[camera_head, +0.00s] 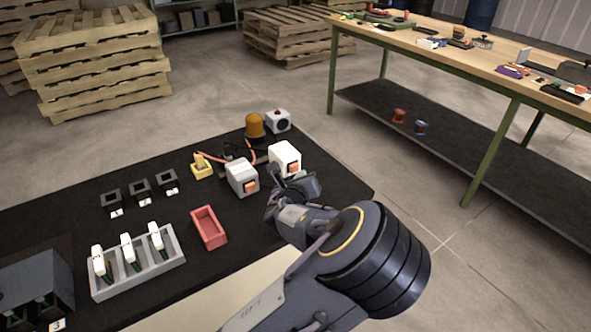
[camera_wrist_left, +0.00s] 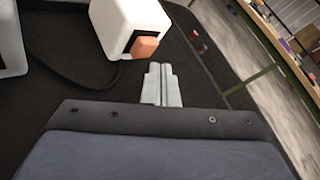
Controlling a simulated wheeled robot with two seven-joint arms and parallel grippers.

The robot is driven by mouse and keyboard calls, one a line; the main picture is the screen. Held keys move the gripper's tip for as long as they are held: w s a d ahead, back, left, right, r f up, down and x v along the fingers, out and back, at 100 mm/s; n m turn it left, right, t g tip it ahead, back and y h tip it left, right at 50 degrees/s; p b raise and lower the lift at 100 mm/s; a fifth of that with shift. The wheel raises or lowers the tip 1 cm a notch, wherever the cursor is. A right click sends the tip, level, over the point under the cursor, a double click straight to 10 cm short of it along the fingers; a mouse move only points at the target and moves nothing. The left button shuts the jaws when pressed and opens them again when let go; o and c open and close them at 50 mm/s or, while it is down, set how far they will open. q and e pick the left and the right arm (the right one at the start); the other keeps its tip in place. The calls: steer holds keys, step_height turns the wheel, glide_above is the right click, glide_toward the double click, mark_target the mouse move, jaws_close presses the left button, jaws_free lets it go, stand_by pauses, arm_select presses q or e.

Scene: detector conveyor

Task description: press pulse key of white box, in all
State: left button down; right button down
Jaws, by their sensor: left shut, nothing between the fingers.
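The white box (camera_head: 284,155) stands near the far right part of the black mat, with an orange key (camera_head: 294,169) low on its front. The white box (camera_wrist_left: 125,20) also fills the top of the left wrist view, its orange key (camera_wrist_left: 146,47) in a dark recess. My left gripper (camera_head: 273,177) is in front of the white box. In the wrist view its fingers (camera_wrist_left: 160,68) are together and empty, just below the key, with a small gap visible. A greyer box (camera_head: 241,178) with its own orange key (camera_head: 250,187) stands to the left. My right gripper is not in view.
An amber lamp (camera_head: 255,126) and a small speaker-like box (camera_head: 278,121) stand behind. Cables run to a yellow part (camera_head: 202,166). A red tray (camera_head: 208,228) and a grey rack (camera_head: 137,268) lie left of my arm. A workbench (camera_head: 450,52) stands beyond the aisle.

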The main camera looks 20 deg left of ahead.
arm_select(q)
steer(key=shift+s+d, duration=0.8)
steer(key=shift+d, duration=0.2)
steer(key=shift+s+d, duration=0.75)
steer(key=shift+d, duration=0.25)
